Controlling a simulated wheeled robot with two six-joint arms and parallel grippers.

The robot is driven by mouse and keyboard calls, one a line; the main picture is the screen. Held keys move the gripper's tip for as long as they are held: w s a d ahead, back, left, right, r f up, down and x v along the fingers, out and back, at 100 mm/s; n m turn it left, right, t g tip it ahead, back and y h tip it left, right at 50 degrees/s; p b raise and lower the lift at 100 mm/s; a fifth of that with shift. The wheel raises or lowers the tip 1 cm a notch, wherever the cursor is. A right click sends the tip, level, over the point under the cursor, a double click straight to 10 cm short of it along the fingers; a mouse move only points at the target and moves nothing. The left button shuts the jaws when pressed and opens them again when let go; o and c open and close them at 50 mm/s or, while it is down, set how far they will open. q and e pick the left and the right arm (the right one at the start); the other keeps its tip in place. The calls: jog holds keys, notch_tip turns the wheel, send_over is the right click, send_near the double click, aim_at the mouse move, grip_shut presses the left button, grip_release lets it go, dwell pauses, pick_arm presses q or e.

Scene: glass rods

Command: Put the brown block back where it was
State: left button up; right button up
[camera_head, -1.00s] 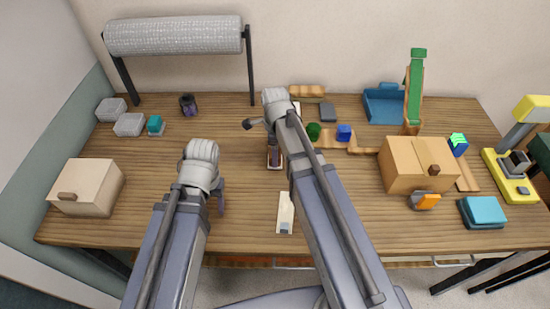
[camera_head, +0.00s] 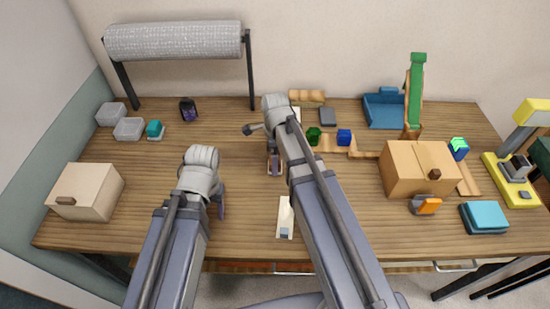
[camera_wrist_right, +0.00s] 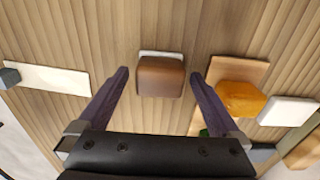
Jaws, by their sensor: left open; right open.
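The brown block (camera_wrist_right: 160,77) shows in the right wrist view, with a small white piece at its far edge. My right gripper (camera_wrist_right: 160,80) is open, with one finger on each side of the block and a gap to both. In the head view my right gripper (camera_head: 275,164) is over the middle of the table, and my own arm hides most of what is beneath it. My left gripper (camera_head: 220,198) is open and empty over the table, left of the middle.
A white piece (camera_head: 285,217) lies near the front edge. A cardboard box (camera_head: 403,170) stands right, a cream box (camera_head: 86,192) left. In the right wrist view an orange thing (camera_wrist_right: 240,98) on a wooden piece sits close to the right finger. Table between the cream box and left arm is clear.

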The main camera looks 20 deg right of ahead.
notch_tip(320, 180, up, 12)
jog(key=p, duration=1.2)
jog(key=shift+r, duration=0.15)
jog(key=s+n, duration=0.9)
jog(key=n, duration=1.2)
jog(key=s+a+f+n+b, duration=0.1)
jog(key=s+a+n, duration=0.1)
jog(key=a, duration=0.3)
jog(key=s+a+f+n+h+b, duration=0.1)
jog(key=s+a+n, duration=0.1)
jog(key=a, duration=0.3)
jog(key=shift+s+a+f, duration=0.25)
jog(key=shift+s+f, duration=0.05)
jog(key=shift+s, duration=0.35)
